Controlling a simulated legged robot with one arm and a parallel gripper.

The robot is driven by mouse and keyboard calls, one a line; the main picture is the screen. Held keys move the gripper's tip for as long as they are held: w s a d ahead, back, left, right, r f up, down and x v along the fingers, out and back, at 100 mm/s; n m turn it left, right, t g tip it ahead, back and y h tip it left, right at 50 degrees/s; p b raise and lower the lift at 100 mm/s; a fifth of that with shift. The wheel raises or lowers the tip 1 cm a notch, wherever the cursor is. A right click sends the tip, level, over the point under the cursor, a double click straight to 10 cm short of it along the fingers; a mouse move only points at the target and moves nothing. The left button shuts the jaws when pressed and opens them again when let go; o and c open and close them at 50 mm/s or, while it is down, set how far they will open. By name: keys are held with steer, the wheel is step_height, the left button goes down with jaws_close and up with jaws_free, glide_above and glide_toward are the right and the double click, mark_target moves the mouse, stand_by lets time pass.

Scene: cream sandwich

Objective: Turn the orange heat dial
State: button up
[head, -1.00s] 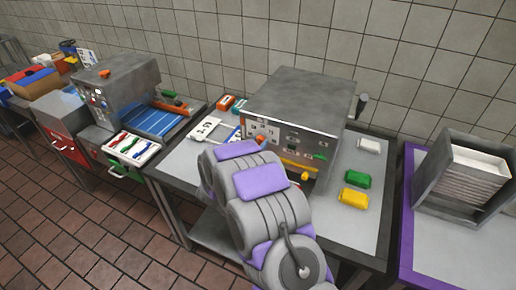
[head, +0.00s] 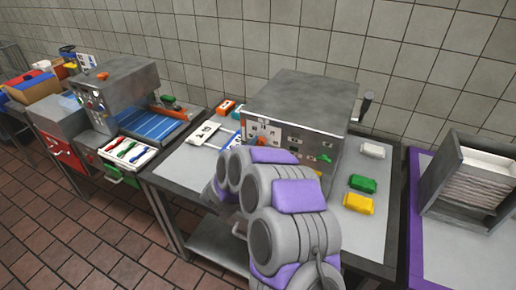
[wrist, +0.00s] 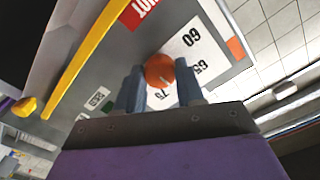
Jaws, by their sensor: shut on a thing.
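The orange heat dial (wrist: 159,71) is a round knob with a pale pointer mark. It sits on a white scale plate (wrist: 196,50) with the printed numbers 60, 65 and 75 on the front panel of the grey metal machine (head: 300,95). My gripper (wrist: 160,80) has its two blue-grey fingers on either side of the dial and is shut on it. In the head view the dial shows as an orange spot (head: 262,140) on the panel, and my arm hides the gripper and the lower panel.
Green (head: 362,183), yellow (head: 358,203) and white (head: 373,150) blocks lie on the table right of the machine. A purple-edged table (head: 416,220) stands farther right.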

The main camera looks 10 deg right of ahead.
stand_by(0.3)
steer(key=o, duration=0.9)
steer(key=shift+s+a+r, duration=0.1)
steer(key=shift+s+r, duration=0.05)
steer(key=shift+s, duration=0.05)
steer(key=shift+o, duration=0.7)
steer(key=shift+w, duration=0.1)
steer(key=p+v, duration=0.2)
steer(key=v, duration=1.5)
steer(key=shift+a, duration=0.2)
